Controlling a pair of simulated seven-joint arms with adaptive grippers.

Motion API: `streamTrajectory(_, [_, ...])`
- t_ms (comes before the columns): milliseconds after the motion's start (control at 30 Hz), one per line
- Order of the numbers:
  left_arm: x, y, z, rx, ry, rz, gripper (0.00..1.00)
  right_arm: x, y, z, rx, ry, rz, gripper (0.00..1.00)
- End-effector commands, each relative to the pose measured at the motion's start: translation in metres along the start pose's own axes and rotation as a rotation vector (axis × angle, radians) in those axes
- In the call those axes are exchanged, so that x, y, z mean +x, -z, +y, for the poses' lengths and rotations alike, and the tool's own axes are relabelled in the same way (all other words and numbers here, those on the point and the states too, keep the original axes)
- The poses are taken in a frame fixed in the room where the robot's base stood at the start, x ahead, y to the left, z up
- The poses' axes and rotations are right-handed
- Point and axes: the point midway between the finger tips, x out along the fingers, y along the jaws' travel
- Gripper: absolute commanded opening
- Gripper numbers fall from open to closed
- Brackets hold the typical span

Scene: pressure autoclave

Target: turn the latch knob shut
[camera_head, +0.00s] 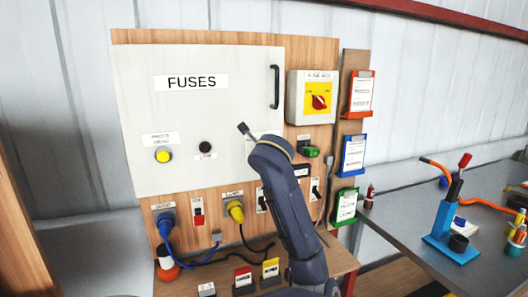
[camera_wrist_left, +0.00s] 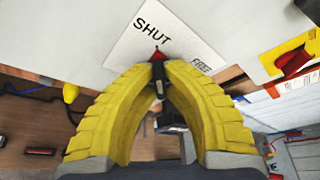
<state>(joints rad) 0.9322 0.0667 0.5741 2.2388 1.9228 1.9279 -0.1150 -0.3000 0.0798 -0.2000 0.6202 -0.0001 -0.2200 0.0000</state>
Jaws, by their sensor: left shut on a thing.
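The latch knob (camera_wrist_left: 157,53) shows only as a small red tip and a dark stem between my fingertips in the left wrist view. It sits at the edge of a white label (camera_wrist_left: 180,42) marked SHUT on one side and FREE on the other. My left gripper (camera_wrist_left: 158,72) has its yellow fingers closed around the knob. I cannot tell exactly which word the red tip points to. In the head view my arm hides the knob and my fingers at the right part of the white FUSES door (camera_head: 225,115). My right gripper is not in view.
A black door handle (camera_head: 275,87) and a box with a red rotary switch (camera_head: 318,101) are above my arm. A yellow plug (camera_head: 235,211) and a blue plug (camera_head: 165,222) are below the door. A bench (camera_head: 400,212) with tools stands at the right.

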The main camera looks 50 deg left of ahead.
Motion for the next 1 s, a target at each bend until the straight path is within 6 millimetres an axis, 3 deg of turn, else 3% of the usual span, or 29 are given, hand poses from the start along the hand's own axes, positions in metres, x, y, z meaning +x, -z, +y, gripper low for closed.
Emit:
streamTrajectory(67, [0.002, 0.002, 0.002, 0.0, -0.005, 0.006, 0.0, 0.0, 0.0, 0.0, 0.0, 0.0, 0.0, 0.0])
streamTrajectory(100, [0.002, 0.002, 0.002, 0.0, -0.005, 0.006, 0.11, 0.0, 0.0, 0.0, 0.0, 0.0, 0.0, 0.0])
streamTrajectory(300, [0.001, 0.002, 0.001, 0.001, -0.003, 0.004, 0.33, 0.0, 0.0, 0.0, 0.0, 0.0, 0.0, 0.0])
streamTrajectory(667, [-0.006, 0.001, -0.001, 0.001, 0.001, 0.001, 0.33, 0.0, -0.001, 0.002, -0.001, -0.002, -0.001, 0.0])
streamTrajectory(1000, [-0.06, 0.001, -0.001, -0.004, 0.003, 0.003, 0.33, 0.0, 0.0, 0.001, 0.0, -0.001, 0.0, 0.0])
